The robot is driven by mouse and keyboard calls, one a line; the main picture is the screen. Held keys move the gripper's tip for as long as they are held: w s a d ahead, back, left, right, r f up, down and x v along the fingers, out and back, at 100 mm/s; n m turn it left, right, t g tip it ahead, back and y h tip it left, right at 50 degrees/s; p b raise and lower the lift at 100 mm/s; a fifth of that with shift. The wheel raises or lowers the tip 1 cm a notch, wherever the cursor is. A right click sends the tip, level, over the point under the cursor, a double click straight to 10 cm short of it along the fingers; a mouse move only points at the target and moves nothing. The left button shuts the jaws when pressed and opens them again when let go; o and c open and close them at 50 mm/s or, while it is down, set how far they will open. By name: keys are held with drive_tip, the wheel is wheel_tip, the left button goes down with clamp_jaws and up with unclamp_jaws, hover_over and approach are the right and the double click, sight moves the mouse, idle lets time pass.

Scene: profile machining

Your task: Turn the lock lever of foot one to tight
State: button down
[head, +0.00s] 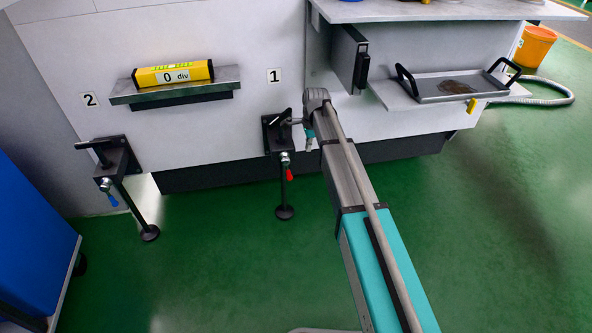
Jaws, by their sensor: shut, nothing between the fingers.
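Foot one, under the label 1 (273,76), is a black bracket (271,138) on the machine's front with a threaded leg down to a round pad (285,213) on the floor. Its lock lever, with a red handle (289,175), hangs down beside the leg, just below the bracket. My arm reaches in from the lower right. My gripper (291,121) is small in the head view, shut and empty, at the right upper part of the bracket and above the red lever. Whether it touches the bracket is unclear.
Foot two (121,160), with a blue lever (108,199), stands left. A yellow level reading 0 div (173,75) lies on a shelf (190,92). A tray (446,91) is at right, a blue cabinet (28,245) at lower left. The green floor before foot one is free.

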sight(287, 167)
drive_tip(key=shift+f, duration=0.25)
drive_tip(key=s+a+f+b, duration=0.1)
drive_tip(key=a+f+b, duration=0.3)
drive_tip(key=f+b, duration=0.6)
drive_tip(key=shift+s+a+b, duration=0.2)
drive_tip(key=shift+a+b, duration=0.1)
drive_tip(key=shift+a, duration=0.05)
idle(0.8)
drive_tip(key=shift+a, duration=0.1)
